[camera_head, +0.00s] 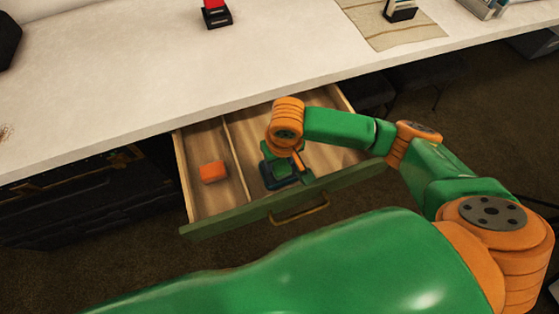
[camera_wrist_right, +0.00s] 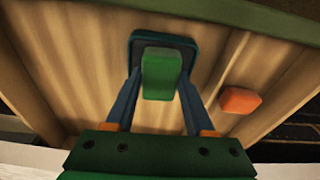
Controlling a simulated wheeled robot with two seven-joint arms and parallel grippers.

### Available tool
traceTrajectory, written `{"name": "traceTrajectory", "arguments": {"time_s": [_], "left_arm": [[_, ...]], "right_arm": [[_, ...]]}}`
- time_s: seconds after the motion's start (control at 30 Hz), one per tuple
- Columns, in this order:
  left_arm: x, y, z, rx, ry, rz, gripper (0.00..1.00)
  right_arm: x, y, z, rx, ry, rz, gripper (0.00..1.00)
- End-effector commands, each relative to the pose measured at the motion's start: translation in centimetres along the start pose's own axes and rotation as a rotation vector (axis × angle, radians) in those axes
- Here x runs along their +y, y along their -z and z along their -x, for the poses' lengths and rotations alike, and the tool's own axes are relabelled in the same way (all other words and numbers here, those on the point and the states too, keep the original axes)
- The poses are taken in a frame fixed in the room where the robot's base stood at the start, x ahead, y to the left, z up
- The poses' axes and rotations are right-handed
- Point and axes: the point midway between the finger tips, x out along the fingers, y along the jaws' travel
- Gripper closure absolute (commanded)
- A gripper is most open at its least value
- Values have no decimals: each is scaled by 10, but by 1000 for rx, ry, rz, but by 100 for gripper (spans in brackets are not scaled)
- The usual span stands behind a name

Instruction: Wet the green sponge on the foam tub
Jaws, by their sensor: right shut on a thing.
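The green sponge (camera_wrist_right: 160,75) is between the two fingertips of my right gripper (camera_wrist_right: 160,85), which is shut on it. In the head view my right gripper (camera_head: 285,165) reaches down into the wide right compartment of the open drawer. The foam tub (camera_wrist_right: 165,38), dark blue, shows behind the sponge in the wrist view, and in the head view the tub (camera_head: 268,178) lies under the gripper on the drawer floor. The sponge overlaps the tub in the picture; I cannot tell whether they touch. My left gripper is not in view.
The drawer has a green front (camera_head: 240,218) with a brass handle (camera_head: 300,210). An orange block (camera_head: 213,172) lies in its narrow left compartment, beyond a thin divider. The white tabletop (camera_head: 120,90) overhangs the drawer. A red and black item (camera_head: 216,14) and a cloth mat (camera_head: 385,35) are on it.

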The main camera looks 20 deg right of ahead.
Motion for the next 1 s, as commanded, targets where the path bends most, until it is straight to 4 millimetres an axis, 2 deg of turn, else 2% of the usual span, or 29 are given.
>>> {"name": "traceTrajectory", "arguments": {"time_s": [1.0], "left_arm": [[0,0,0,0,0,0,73]], "right_arm": [[0,0,-4,1,0,0,91]]}}
